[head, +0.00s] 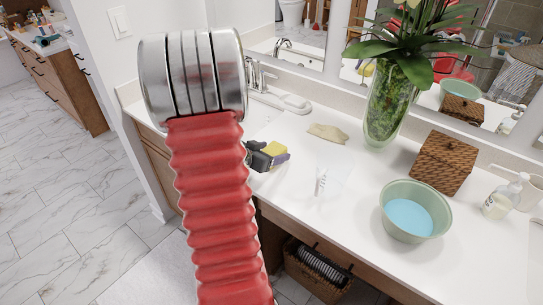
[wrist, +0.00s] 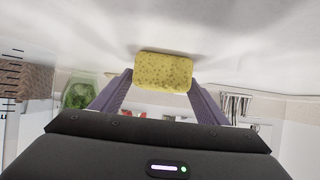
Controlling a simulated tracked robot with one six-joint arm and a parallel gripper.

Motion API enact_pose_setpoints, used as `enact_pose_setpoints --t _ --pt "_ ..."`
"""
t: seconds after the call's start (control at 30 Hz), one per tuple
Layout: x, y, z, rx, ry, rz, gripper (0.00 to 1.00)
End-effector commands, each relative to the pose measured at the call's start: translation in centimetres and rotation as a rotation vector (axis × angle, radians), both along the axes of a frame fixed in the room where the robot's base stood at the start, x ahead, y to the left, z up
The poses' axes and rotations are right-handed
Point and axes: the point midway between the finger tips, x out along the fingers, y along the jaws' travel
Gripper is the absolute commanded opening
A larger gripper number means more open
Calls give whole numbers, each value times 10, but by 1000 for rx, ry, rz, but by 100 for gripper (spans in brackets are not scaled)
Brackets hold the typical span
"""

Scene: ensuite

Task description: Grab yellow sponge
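The yellow sponge (head: 274,148) is at my gripper (head: 268,159) over the white counter, left of its middle in the head view. In the wrist view the sponge (wrist: 163,71) sits between the two purple-grey fingertips of my gripper (wrist: 162,80). A fingertip is at each side of it, with no clear gap, so my gripper looks shut on it. The sponge is very close to the counter surface; I cannot tell whether it still touches it. My red ribbed arm hides part of the counter in the head view.
A beige cloth-like piece (head: 328,133) lies behind the gripper, near the faucet (head: 255,75). A tall glass vase (head: 388,105) with plants, a wicker box (head: 443,162), a green bowl of blue liquid (head: 414,211) and a soap bottle (head: 503,198) stand to the right. A clear object (head: 321,182) is nearer.

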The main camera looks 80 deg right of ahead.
Motion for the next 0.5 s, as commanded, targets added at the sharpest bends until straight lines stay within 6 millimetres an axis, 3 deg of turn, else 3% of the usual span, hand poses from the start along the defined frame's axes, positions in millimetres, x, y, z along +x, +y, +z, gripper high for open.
enact_pose_setpoints --t 0.5 --pt "0 0 0 0 0 1 31"
